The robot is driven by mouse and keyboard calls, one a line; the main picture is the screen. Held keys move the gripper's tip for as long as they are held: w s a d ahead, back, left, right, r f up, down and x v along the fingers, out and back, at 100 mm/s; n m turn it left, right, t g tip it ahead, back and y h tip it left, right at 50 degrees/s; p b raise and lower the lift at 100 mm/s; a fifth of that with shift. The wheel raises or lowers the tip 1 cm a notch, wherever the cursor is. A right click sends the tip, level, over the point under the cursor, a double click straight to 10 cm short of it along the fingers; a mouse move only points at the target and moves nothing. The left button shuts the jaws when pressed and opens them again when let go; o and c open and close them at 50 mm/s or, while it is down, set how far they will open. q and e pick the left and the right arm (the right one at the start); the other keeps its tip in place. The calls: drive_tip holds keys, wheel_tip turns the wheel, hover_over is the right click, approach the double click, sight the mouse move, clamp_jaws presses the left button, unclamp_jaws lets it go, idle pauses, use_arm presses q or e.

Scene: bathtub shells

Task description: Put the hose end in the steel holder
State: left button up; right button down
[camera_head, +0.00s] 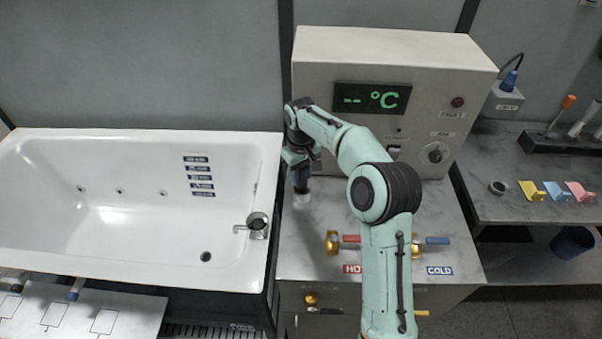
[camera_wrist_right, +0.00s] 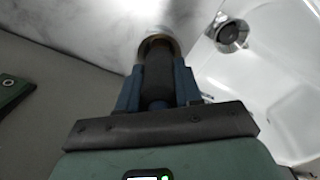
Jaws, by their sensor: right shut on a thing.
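My right gripper (camera_head: 301,184) points down above the grey counter, beside the tub's right rim. In the right wrist view my gripper (camera_wrist_right: 158,92) is shut on a dark cylinder, which looks like the hose end (camera_wrist_right: 158,75). A shiny steel ring (camera_wrist_right: 160,42) shows around the cylinder's far end. I cannot tell whether it is the steel holder or part of the hose end, nor how deep the cylinder sits. In the head view a small pale round thing (camera_head: 301,201) shows just below my gripper. My left gripper is out of view.
The white bathtub (camera_head: 140,250) with a steel fitting (camera_head: 257,226) lies left. A control box (camera_head: 320,60) stands behind my arm. Brass valves (camera_head: 332,242) with red and blue handles are at the counter front. A side bench (camera_head: 530,210) holds colored tags and a rack.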

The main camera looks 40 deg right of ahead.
drive_tip(key=shift+f, duration=0.2)
drive_tip(key=c, duration=0.8)
unclamp_jaws()
drive_tip(key=shift+s, duration=0.1)
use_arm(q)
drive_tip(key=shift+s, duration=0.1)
use_arm(e)
drive_tip(key=shift+o, duration=0.2)
drive_tip(key=shift+r, duration=0.15)
wheel_tip(320, 180, up, 10)
drive_tip(key=shift+r+p, duration=0.2)
drive_tip(key=shift+p, duration=0.8)
drive_tip(key=shift+r, duration=0.9)
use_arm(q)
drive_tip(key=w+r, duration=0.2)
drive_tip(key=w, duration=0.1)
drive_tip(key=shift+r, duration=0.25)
